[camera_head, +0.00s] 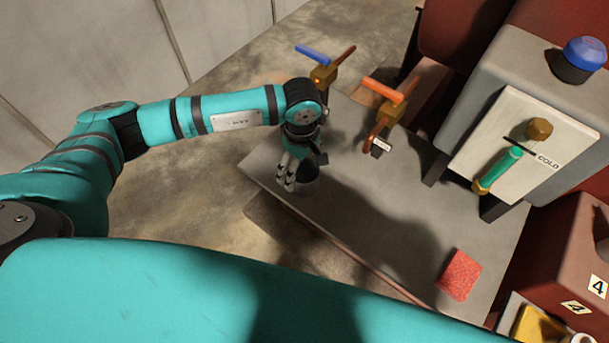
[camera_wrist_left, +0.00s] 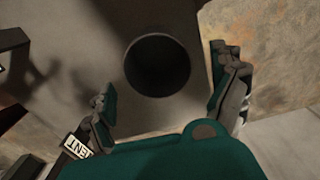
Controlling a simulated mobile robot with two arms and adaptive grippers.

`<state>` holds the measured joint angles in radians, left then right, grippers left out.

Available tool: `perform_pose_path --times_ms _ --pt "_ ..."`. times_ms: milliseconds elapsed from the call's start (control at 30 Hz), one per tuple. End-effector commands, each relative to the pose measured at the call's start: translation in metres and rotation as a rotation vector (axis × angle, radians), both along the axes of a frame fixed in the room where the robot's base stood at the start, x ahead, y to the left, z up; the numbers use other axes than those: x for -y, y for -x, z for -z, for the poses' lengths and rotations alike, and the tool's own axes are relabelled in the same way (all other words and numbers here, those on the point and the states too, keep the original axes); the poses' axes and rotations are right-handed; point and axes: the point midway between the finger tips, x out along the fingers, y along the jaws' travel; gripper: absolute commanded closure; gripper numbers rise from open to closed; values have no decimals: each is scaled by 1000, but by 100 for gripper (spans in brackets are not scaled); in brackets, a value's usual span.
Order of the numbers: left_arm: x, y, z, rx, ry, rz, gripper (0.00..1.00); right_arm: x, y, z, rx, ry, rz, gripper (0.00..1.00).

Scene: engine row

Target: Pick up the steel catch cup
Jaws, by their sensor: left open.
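The steel catch cup (camera_head: 309,178) stands on the grey bench top, partly hidden behind my left gripper's fingers in the head view. In the left wrist view the cup (camera_wrist_left: 157,66) shows from above as a dark round opening. My left gripper (camera_head: 288,172) points down at the cup. In the left wrist view its open fingers (camera_wrist_left: 163,72) lie to the left and right of the cup, with a gap on each side. I cannot tell how far down the fingers reach. My right gripper is not in view.
The grey bench top (camera_head: 370,225) also bears a red pad (camera_head: 459,275). An orange-handled valve (camera_head: 385,108) with a small tag and a blue-handled valve (camera_head: 322,72) stand behind the gripper. A grey box with a white COLD panel (camera_head: 530,145) stands at right.

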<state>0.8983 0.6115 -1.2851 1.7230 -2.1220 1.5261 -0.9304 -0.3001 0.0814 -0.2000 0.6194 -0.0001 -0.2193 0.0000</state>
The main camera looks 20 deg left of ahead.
Motion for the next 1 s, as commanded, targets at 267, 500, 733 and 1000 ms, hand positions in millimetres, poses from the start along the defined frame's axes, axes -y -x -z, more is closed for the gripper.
perform_pose_path --times_ms 267,500,733,1000 --pt "7 3 37 -4 -2 -1 6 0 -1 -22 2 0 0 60" --pt "7 3 45 -1 0 1 6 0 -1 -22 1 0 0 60" --pt "7 3 45 -1 0 0 27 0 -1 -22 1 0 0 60" --pt "7 2 45 -1 0 0 60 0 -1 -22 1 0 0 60"
